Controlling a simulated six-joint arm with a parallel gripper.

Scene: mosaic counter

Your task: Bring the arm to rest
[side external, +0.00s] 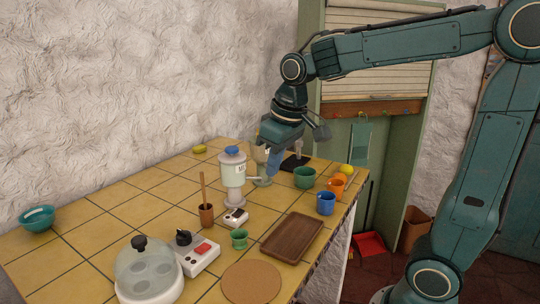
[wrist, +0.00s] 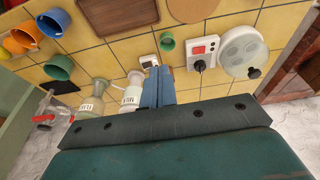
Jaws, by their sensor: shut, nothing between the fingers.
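My gripper (side external: 274,163) hangs over the far part of the yellow tiled counter (side external: 110,200), pointing down. Its blue fingers (wrist: 157,84) are together with nothing between them in the wrist view. It is close to a labelled white jar with a blue top (side external: 234,172) and a second labelled jar (side external: 262,168), which it partly hides in the side view. Whether it touches either jar I cannot tell.
A green bowl (side external: 304,177), orange cup (side external: 336,187) and blue cup (side external: 326,204) stand along the right edge. A brown tray (side external: 292,237), cork mat (side external: 251,283), domed dish (side external: 148,268) and switch box (side external: 200,258) lie nearer. The left counter is mostly clear.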

